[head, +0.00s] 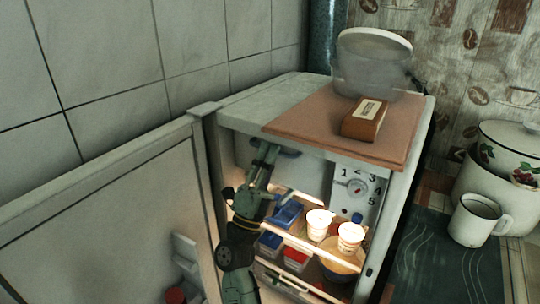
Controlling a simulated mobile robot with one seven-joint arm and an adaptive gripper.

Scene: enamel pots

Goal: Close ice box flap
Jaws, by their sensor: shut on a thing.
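The ice box flap (308,178) is the pale panel at the top inside the open refrigerator, left of a numbered dial. It looks roughly upright, but I cannot tell whether it is fully closed. My gripper (266,153) reaches up into the refrigerator at the flap's upper left. It is shut at a dark piece (288,153) near the flap's top edge, which looks like its handle. My gripper and the shade hide part of the contact.
The refrigerator door (110,220) stands wide open at left. White cups (318,224), a bowl (342,262) and blue boxes fill the shelves below.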

